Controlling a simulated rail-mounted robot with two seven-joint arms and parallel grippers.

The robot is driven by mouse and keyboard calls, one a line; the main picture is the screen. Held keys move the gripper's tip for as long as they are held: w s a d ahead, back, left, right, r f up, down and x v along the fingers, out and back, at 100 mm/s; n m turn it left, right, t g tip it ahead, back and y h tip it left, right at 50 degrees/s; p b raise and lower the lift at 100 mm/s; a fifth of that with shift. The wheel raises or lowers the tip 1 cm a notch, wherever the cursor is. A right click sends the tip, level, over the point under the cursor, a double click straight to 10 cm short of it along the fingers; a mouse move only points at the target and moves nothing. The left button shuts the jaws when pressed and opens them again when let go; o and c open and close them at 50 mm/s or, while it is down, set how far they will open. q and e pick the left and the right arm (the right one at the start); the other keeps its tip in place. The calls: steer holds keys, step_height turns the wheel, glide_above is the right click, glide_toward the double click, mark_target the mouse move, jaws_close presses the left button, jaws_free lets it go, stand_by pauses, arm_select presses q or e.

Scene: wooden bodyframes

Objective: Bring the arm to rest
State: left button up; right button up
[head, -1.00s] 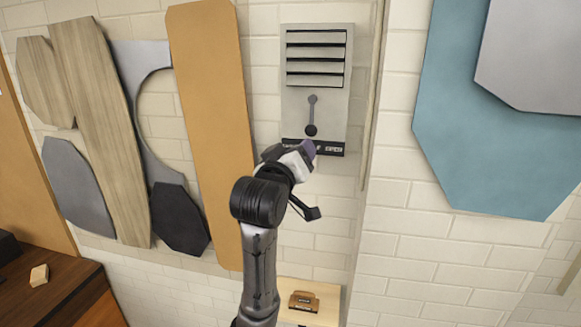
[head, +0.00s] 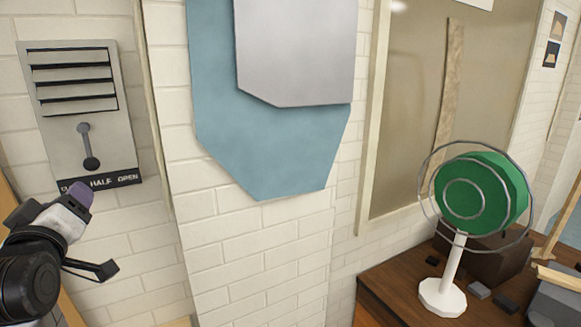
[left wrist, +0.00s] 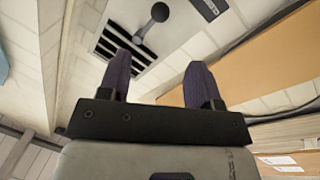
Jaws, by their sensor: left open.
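My left gripper (head: 80,196) is at the lower left of the head view, in front of and just below the label strip of a grey wall vent panel (head: 67,125). In the left wrist view its two purple-tipped fingers (left wrist: 160,85) stand apart with nothing between them. The panel has dark louvre slats and a lever (head: 87,147) with a dark knob hanging down toward the label, which reads HALF and OPEN. The lever also shows in the left wrist view (left wrist: 148,25), beyond the fingers and apart from them. My right gripper is not in view.
Blue (head: 255,160) and grey (head: 295,50) panels hang on the white brick wall. A green fan (head: 480,195) on a white stand stands on a dark wooden bench (head: 395,290) at the right, with small dark blocks around it. A tan board (left wrist: 270,65) shows in the left wrist view.

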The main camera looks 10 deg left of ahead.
arm_select(q)
steer(key=w+d+f+m+t+h+p, duration=0.1)
steer(key=d+f+m+h, duration=0.35)
steer(key=d+m, duration=0.5)
steer(key=s+d+f+m+g+h+p, duration=0.15)
steer(key=d+f, duration=0.25)
steer(key=f, duration=0.5)
steer(key=d+f+m+g+h+p, duration=0.25)
steer(key=d+f, duration=0.25)
steer(key=f, duration=0.4)
steer(key=s+d+f+g+h+p, duration=0.1)
steer(key=s+f+g, duration=0.3)
steer(key=s+f, duration=0.7)
steer(key=s+d+f+g+h+p, duration=0.1)
steer(key=s+d+f+g+p, duration=0.2)
steer(key=s+f, duration=0.8)
steer(key=s+d+m+g, duration=0.1)
steer(key=s+g, duration=0.1)
steer(key=s, duration=0.1)
steer(key=shift+s+d+p, duration=0.3)
steer(key=shift+s+p, duration=0.05)
steer(key=shift+f+h, duration=0.1)
steer(key=shift+h, duration=0.15)
